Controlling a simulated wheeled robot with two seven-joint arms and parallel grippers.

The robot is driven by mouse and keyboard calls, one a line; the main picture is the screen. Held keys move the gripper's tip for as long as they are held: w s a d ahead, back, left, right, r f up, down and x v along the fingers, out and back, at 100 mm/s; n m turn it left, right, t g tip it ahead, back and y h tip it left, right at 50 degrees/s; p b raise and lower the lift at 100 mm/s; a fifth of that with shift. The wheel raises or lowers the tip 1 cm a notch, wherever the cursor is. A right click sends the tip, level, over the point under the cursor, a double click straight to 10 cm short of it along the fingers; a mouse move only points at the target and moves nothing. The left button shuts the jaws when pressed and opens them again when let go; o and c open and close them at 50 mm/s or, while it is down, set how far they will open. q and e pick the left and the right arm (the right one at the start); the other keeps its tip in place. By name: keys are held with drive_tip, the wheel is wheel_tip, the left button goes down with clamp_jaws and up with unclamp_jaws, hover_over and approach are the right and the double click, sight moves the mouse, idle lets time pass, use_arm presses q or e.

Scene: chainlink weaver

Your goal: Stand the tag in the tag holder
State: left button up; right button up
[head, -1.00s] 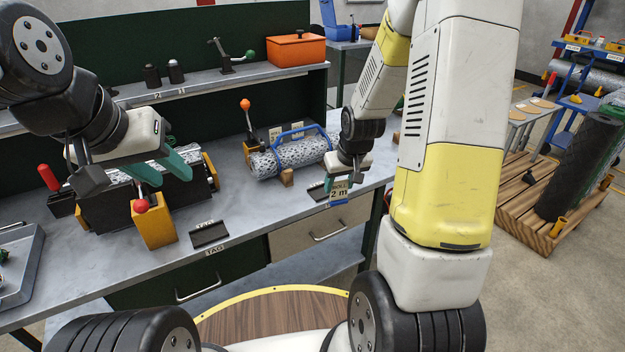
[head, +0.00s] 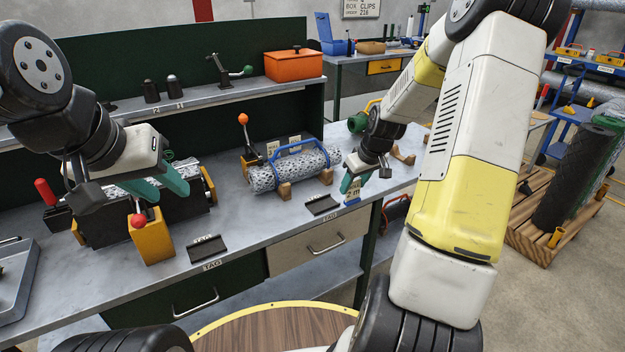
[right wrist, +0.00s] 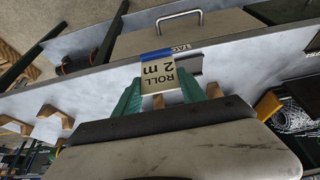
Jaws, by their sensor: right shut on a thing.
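The tag is a small cream card (head: 353,194) reading "ROLL 2 m" in the right wrist view (right wrist: 160,74), with a blue strip along one edge. My right gripper (head: 354,181) is shut on it; its green fingers (right wrist: 160,88) flank the card. In the head view the tag is just right of one black tag holder (head: 321,205) at the bench's front edge, apart from it in the picture; its height over the bench is unclear. A second black tag holder (head: 207,249) lies further left. My left gripper (head: 160,188) is open and empty above the yellow block.
A mesh roll with a blue handle (head: 295,170) rests on wooden blocks behind the right holder. A yellow block with a red knob (head: 153,240) stands beside a black machine (head: 100,222). The bench top (head: 250,218) between the holders is clear.

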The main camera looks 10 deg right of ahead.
drive_tip(key=shift+w+a+f, duration=0.75)
drive_tip(key=shift+w+a, duration=0.3)
drive_tip(key=shift+a, duration=0.25)
drive_tip(key=shift+w+a+f, duration=0.75)
drive_tip(key=shift+w+a, duration=0.35)
drive_tip(key=shift+a, duration=0.2)
drive_tip(key=shift+w+a+f, duration=0.75)
drive_tip(key=shift+w+a, duration=0.3)
drive_tip(key=shift+a, duration=0.25)
drive_tip(key=shift+f, duration=0.1)
drive_tip(key=o, duration=1.3)
